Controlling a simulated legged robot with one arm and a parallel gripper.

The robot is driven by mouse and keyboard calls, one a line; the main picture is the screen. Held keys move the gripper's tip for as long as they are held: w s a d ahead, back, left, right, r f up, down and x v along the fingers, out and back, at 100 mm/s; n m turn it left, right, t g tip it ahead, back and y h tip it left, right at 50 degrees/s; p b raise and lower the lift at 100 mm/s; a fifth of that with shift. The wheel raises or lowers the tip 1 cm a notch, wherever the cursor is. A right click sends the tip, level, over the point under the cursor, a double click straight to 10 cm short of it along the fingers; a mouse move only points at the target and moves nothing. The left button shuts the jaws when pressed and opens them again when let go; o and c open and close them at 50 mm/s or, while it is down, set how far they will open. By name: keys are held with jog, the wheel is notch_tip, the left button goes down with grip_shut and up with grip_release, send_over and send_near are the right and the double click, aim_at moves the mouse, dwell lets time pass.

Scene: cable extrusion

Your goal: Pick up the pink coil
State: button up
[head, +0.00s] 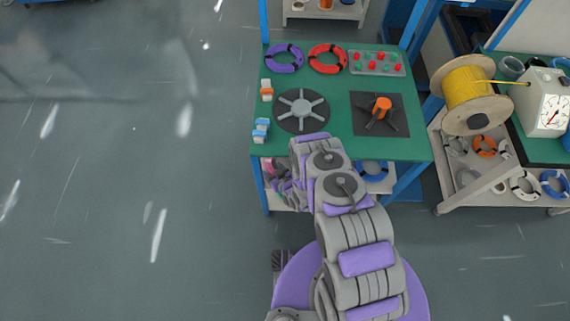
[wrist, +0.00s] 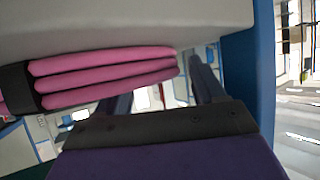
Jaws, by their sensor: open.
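The pink coil (wrist: 105,75) fills the upper left of the wrist view, a stack of pink strands with a black band around its left part. In the head view a small pink piece of it (head: 267,165) shows below the table's front left edge; the rest is hidden by my arm. My gripper (wrist: 160,88) is open, its two dark fingers spread. The coil's right end reaches across the left finger toward the gap between the fingers. Whether it touches a finger, I cannot tell. In the head view my gripper (head: 284,188) is at the table's lower front, partly hidden.
The green table (head: 335,95) above holds purple (head: 284,58) and red (head: 327,58) coils, a spoked disc (head: 302,110) and an orange spindle (head: 381,108). A blue-white coil (head: 372,170) lies on the lower shelf. A blue post (wrist: 262,70) stands right of my fingers. The left floor is clear.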

jog(key=shift+w+a, duration=0.1)
jog(key=shift+c, duration=0.3)
jog(key=shift+a+f, duration=0.1)
jog(key=shift+a, duration=0.15)
jog(key=c, duration=0.5)
jog(key=shift+d, duration=0.25)
jog(key=c, duration=0.6)
grip_shut()
jog(key=shift+a, duration=0.1)
